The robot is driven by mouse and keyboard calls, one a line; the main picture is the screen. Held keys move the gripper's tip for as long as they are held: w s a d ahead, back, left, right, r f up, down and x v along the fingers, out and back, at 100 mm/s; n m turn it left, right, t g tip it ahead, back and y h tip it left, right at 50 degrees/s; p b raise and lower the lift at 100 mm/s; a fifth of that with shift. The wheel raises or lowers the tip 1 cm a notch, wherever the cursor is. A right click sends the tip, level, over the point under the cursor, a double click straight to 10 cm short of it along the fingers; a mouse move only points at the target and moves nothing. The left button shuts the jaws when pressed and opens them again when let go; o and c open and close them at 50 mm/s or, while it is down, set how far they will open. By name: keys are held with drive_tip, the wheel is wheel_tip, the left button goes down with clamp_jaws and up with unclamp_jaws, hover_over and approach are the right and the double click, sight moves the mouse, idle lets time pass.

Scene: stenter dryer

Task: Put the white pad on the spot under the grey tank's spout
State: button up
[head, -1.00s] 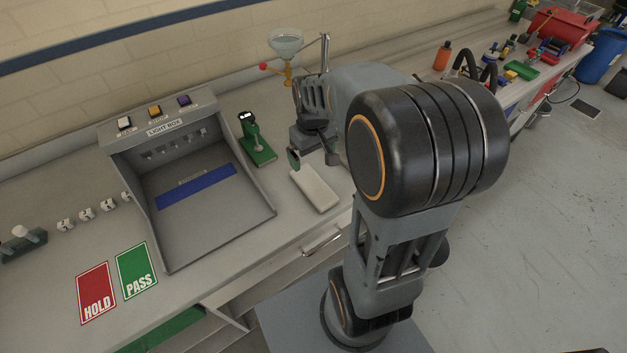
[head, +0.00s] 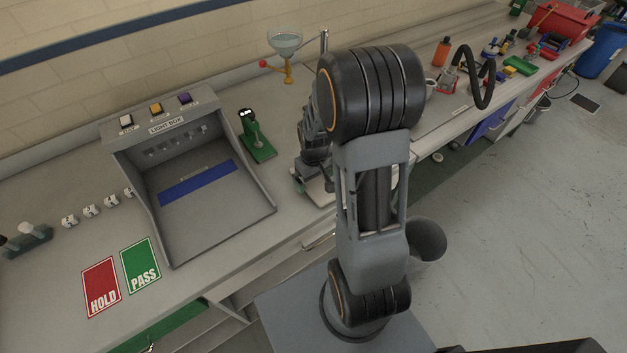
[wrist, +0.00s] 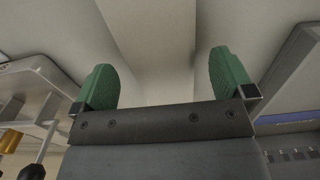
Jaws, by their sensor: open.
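A pale, flat slab that looks like the white pad (head: 322,197) lies on the bench right of the light box, partly hidden by my arm. My gripper (head: 303,180) is low over it, with its fingers mostly hidden in the head view. In the wrist view, my open gripper (wrist: 170,82) shows two green fingertips spread apart. A pale surface, apparently the pad (wrist: 150,40), shows between them with a gap on each side. I cannot tell how far below the fingertips it is. I cannot make out the grey tank, its spout or the spot.
The light box (head: 137,130) stands left of my gripper. A green stand (head: 258,147) is close behind, and a glass funnel (head: 286,44) on a yellow valve is near the wall. HOLD (head: 101,287) and PASS (head: 141,265) cards lie at front left. Bottles and tools crowd the far right.

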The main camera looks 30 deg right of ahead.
drive_tip(key=shift+f, duration=0.85)
drive_tip(key=c, duration=1)
drive_tip(key=shift+r, duration=0.1)
